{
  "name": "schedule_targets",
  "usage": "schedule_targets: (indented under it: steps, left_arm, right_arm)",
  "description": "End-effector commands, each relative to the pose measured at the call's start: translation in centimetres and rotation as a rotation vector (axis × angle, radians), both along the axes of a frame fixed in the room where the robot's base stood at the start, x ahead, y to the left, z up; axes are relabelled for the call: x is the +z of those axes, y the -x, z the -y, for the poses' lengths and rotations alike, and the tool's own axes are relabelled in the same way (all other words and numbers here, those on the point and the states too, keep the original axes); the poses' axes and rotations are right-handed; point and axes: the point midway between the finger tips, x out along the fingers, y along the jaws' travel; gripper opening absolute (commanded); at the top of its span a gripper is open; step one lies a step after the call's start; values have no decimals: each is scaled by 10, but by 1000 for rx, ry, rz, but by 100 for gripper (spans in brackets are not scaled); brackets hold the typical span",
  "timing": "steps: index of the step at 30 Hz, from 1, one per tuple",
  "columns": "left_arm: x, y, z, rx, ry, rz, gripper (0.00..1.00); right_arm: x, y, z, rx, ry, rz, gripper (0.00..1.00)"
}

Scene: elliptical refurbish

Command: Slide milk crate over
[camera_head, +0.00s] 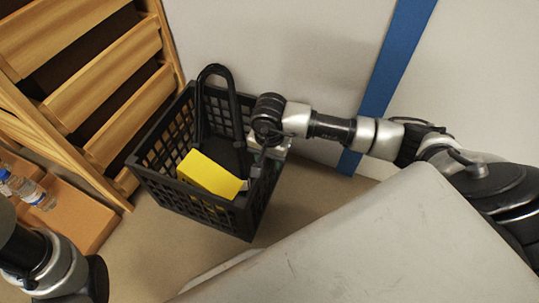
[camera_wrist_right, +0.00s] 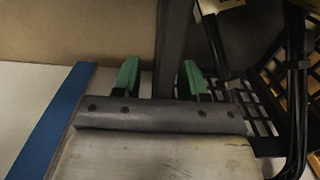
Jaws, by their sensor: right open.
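The black milk crate (camera_head: 215,212) stands on the floor between the wooden drawer unit and the wall. It has a grid of openings in its sides. My right gripper (camera_head: 256,163) is at the crate's right side. In the right wrist view the right gripper (camera_wrist_right: 159,76) shows two green-tipped fingers spread apart. A dark upright bar of the crate (camera_wrist_right: 172,45) shows between them; I cannot tell if either finger touches it. Part of my left arm shows at the lower left of the head view, but its gripper fingers do not.
The wooden drawer unit (camera_head: 110,90) is close on the left. Plastic bottles (camera_head: 28,189) lie at the left. Bare floor (camera_head: 160,255) shows in front.

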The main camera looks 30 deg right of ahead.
Motion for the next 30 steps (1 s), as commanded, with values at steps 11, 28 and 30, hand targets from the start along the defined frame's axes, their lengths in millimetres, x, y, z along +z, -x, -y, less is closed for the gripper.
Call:
schedule_targets:
  steps: [11,28,30]
  left_arm:
    - [0,0,0,0,-1,1,94]
    - [0,0,0,0,-1,1,94]
    - [0,0,0,0,0,1,94]
  right_arm:
    - [0,0,0,0,0,0,10]
    - [0,0,0,0,0,0,0]
    - [0,0,0,0,0,0,0]
